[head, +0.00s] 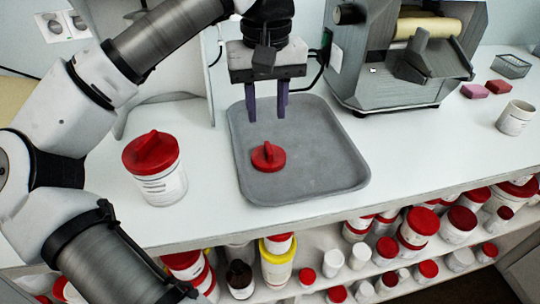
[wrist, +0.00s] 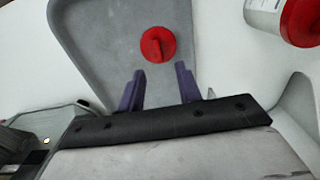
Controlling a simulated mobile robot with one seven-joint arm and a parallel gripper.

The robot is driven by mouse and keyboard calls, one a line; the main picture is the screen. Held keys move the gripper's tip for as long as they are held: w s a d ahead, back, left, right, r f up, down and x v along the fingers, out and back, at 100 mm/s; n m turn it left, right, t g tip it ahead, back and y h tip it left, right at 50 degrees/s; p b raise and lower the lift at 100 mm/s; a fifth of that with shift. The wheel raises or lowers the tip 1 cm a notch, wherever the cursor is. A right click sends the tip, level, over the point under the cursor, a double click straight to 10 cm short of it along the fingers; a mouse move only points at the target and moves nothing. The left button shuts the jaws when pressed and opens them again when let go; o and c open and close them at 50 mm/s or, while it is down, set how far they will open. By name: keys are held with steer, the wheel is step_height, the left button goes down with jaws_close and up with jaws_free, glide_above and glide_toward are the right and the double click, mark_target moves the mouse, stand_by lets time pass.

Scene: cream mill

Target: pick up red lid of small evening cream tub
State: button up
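A small red lid (head: 268,157) with a raised grip bar lies on the grey tray (head: 310,190), left of the tray's middle. In the wrist view the red lid (wrist: 158,44) is just beyond my fingertips. My gripper (head: 268,114) points down over the back part of the tray, with its two purple fingers apart and nothing between them. In the wrist view my gripper (wrist: 158,70) also shows an empty gap. A white tub (head: 163,185) with a larger red lid stands left of the tray. An open white tub (head: 515,117) without a lid stands at the far right.
A grey roller machine (head: 400,60) stands behind the tray to the right. Pink blocks (head: 474,91) and a small wire basket (head: 510,66) lie at the right. Shelves below the counter (head: 430,165) hold several red-lidded tubs.

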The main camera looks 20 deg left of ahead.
mark_target(269, 147)
steer(key=f, duration=0.8)
steer(key=shift+d+p, duration=0.2)
steer(key=shift+p, duration=0.1)
jaws_close()
